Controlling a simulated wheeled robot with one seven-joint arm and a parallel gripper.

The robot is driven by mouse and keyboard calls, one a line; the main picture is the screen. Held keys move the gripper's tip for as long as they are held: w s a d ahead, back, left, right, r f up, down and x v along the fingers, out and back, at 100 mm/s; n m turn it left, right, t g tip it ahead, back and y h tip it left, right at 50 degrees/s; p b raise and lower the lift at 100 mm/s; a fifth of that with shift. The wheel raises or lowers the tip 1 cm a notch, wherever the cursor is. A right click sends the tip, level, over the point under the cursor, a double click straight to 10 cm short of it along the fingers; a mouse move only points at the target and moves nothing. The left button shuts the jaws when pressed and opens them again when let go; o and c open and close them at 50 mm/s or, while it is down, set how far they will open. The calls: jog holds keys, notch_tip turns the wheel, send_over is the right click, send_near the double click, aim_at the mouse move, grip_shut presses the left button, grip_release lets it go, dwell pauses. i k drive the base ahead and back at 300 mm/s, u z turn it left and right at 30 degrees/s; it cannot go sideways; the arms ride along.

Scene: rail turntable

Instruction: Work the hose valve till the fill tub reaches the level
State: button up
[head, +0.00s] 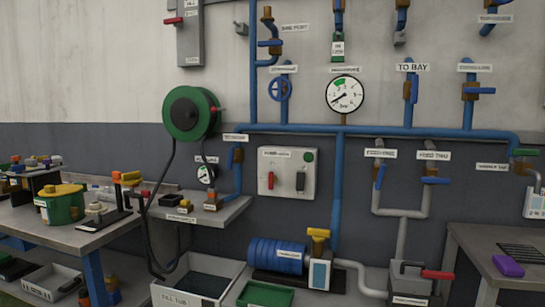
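The fill tub (166,294) is a pale grey open box on the floor at the lower middle, labelled FILL TUB. Its inside looks dark, and I cannot make out the water level or a level mark. A green hose reel (184,113) hangs on the wall above, and its black hose (146,225) loops down to the tub's left edge. A blue pipe (237,180) with a brass-coloured valve body (234,157) comes down beside the reel to a small wall shelf. I cannot tell for certain which valve feeds the hose. My gripper is not in view.
A workbench (65,234) with tools and a green pot (62,205) stands left. A pump with a blue motor (276,255) and a green tray (265,295) are right of the tub. A gauge (344,94), switch box (287,172) and several valves line the wall. Another bench (470,240) stands right.

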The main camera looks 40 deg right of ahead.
aim_at(232, 156)
jog(key=z, duration=0.3)
jog(key=i, duration=0.85)
jog(key=u, duration=0.65)
jog(key=i, duration=0.65)
jog(key=u, duration=0.65)
